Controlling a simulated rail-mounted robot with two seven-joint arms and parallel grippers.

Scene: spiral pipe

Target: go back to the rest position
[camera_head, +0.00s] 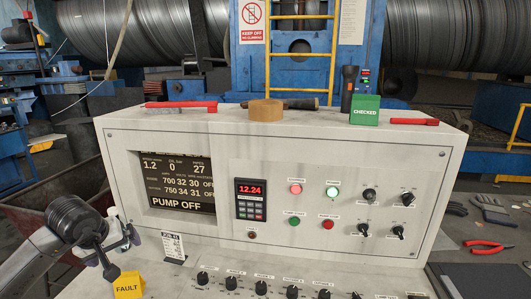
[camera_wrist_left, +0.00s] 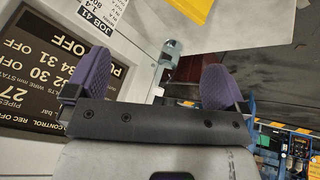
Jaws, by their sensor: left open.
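My left gripper (camera_head: 122,252) is at the lower left of the head view, beside the left front of the control console (camera_head: 225,165). In the left wrist view, its two purple ridged fingers (camera_wrist_left: 158,72) are wide apart with nothing held between them. A yellow FAULT sign (camera_head: 128,286) stands just below the gripper. A yellow corner (camera_wrist_left: 190,10) shows at the top of the wrist view. A white job card (camera_head: 173,246) stands right of the gripper and also shows in the wrist view (camera_wrist_left: 104,12). My right gripper is not in view.
The console's screen (camera_head: 178,185) reads PUMP OFF. Knobs (camera_head: 263,288) line the front ledge. Red pliers (camera_head: 487,247) lie at right.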

